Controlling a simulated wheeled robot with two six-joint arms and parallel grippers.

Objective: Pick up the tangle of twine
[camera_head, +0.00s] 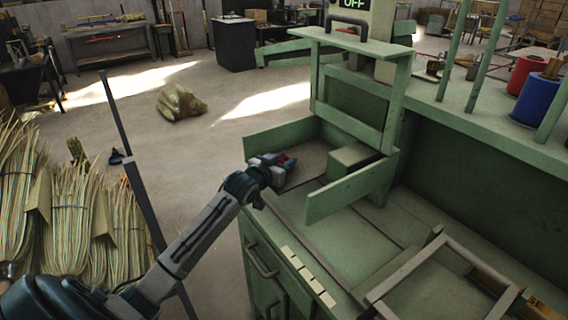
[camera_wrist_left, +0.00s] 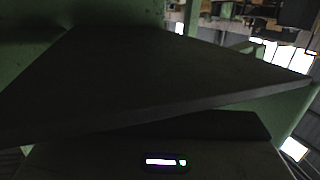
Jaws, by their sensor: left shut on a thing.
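My left gripper (camera_head: 284,166) reaches into the green machine's open tray, just above the tray floor and left of a green block. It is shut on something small. Red and blue show at its tip, but I cannot tell whether that is twine or part of the gripper. No tangle of twine can be made out clearly in either view. The left wrist view is mostly filled by a dark flat panel (camera_wrist_left: 150,80), with a small lit strip (camera_wrist_left: 160,162) below it. My right gripper is not in view.
The green machine (camera_head: 325,205) has low side walls and an upright frame around the gripper. Broom straw bundles (camera_head: 75,220) stand at left. A tan crumpled bundle (camera_head: 180,102) lies on open floor. Red (camera_head: 524,72) and blue (camera_head: 541,98) spools stand on the right bench.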

